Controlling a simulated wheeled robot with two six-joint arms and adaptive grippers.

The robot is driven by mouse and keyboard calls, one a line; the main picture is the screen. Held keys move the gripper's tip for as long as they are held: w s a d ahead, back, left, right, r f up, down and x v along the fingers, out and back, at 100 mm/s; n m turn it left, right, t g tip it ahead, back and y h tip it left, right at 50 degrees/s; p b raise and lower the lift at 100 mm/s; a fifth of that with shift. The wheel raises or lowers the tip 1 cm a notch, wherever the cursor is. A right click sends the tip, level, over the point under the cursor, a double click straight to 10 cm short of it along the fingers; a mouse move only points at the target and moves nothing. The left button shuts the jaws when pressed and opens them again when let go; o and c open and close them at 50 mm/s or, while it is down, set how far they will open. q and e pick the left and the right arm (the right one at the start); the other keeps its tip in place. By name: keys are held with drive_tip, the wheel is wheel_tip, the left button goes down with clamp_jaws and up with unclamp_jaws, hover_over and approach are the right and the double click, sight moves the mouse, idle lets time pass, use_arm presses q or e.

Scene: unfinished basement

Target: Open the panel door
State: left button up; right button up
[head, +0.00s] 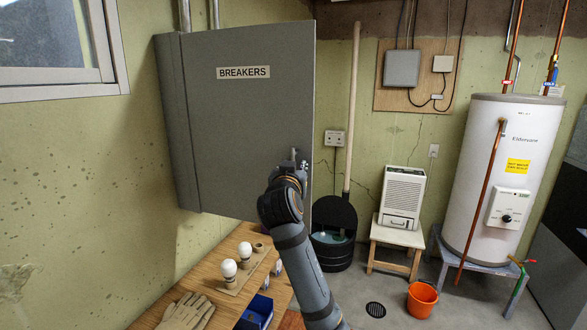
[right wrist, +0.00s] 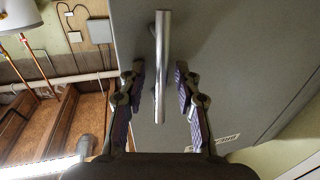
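The grey breaker panel door (head: 240,115) carries a BREAKERS label and hangs on the left wall. The fingers are apart, one on each side of the bar, with space showing on both sides. In the head view my right arm reaches up to the door's lower right corner, and its wrist (head: 285,190) hides most of the gripper and handle. My left gripper is not in view.
Below the panel a wooden bench (head: 222,292) holds light bulbs (head: 229,268), gloves (head: 187,312) and a blue bin (head: 256,312). A dehumidifier (head: 402,195) on a stool, an orange bucket (head: 422,298) and a water heater (head: 500,180) stand to the right.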

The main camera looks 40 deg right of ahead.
drive_tip(key=v, duration=0.7)
drive_tip(key=shift+s+a, duration=0.15)
drive_tip(key=shift+s, duration=0.05)
